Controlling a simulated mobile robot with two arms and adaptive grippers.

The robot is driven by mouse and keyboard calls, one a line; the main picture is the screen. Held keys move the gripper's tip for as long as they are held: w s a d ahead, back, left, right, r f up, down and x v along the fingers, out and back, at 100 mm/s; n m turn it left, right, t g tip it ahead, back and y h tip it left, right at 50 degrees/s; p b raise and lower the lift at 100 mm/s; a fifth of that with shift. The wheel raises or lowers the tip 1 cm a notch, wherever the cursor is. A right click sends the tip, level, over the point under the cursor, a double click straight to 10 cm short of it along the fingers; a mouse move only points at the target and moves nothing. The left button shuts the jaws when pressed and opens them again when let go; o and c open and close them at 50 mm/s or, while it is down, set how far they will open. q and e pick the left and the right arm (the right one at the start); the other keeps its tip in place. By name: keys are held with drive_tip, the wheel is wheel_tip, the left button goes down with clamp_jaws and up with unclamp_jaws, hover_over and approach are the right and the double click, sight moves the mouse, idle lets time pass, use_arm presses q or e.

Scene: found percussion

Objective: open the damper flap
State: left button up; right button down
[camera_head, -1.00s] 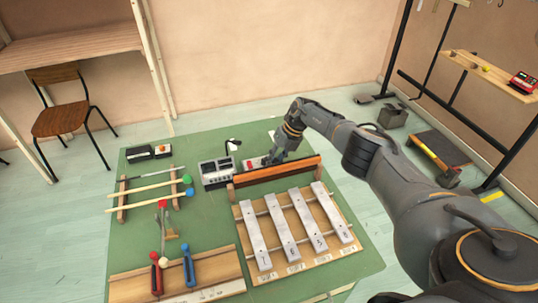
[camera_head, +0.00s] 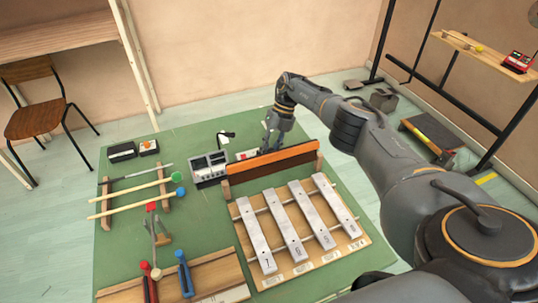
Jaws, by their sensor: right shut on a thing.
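The damper flap (camera_head: 270,162) is a long orange-brown board with a dark edge. It stands between two wooden end posts, behind the row of metal bars (camera_head: 285,228). My right gripper (camera_head: 269,148) reaches down from above and behind, and is shut at the flap's upper far edge near its middle. The fingertips are partly hidden by the flap, so the exact grip is hard to see. My left gripper is out of view.
A grey box with dials (camera_head: 209,167) stands just left of the flap. Mallets with green (camera_head: 177,177) and blue heads lie on a rack at left. Red- and blue-handled tools stand at the front left.

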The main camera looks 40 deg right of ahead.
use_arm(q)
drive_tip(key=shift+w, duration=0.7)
use_arm(e)
drive_tip(key=shift+w+d+r, duration=0.15)
drive_tip(key=shift+w+r, duration=0.05)
drive_tip(key=shift+r, duration=0.05)
drive_tip(key=c, duration=1.4)
unclamp_jaws()
drive_tip(key=shift+o, duration=1.1)
drive_tip(key=shift+f, duration=0.1)
drive_tip(key=shift+s, duration=0.1)
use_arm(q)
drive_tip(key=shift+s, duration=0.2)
use_arm(e)
drive_tip(key=v, duration=0.7)
drive_tip(key=shift+d+r, duration=0.2)
